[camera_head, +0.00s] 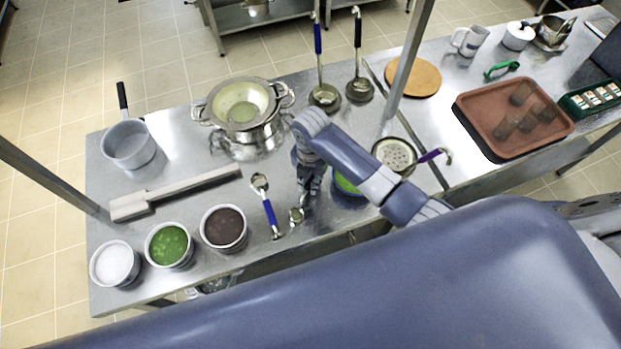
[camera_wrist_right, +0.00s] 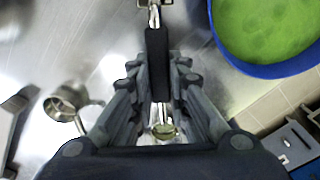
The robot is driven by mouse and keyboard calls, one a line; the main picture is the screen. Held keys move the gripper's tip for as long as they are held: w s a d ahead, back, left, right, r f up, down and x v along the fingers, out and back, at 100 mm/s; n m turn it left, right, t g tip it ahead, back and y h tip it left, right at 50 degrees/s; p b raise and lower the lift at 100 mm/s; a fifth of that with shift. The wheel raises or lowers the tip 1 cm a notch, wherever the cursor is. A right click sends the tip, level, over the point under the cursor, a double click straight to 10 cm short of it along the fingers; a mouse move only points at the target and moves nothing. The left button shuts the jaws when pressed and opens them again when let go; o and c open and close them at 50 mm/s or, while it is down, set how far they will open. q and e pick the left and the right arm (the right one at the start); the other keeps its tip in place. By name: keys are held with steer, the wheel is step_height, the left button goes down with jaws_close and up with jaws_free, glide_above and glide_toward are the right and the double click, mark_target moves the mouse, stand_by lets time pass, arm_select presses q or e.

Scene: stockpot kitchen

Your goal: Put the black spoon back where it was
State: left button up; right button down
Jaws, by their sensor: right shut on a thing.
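My right gripper (camera_head: 308,192) hangs over the middle of the steel table (camera_head: 190,205), left of a blue bowl of green food (camera_head: 345,184). It is shut on the black spoon (camera_wrist_right: 157,62). In the right wrist view the black handle lies between the fingers (camera_wrist_right: 158,100), with metal showing at both ends. In the head view the spoon is mostly hidden by my arm and gripper. I cannot tell whether it touches the table. My left gripper is not in view.
Three filled containers (camera_head: 170,245) stand at the front left. Behind are a pot with a strainer (camera_head: 243,106) and two ladles (camera_head: 357,88). A skimmer (camera_head: 394,155) is at the right.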

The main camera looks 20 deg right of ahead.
mark_target(311, 181)
steer(key=shift+f, duration=0.1)
steer(key=c, duration=1.6)
jaws_free()
steer(key=shift+o, duration=0.2)
step_height(311, 181, up, 12)
steer(key=b, duration=0.2)
steer(key=shift+b, duration=0.4)
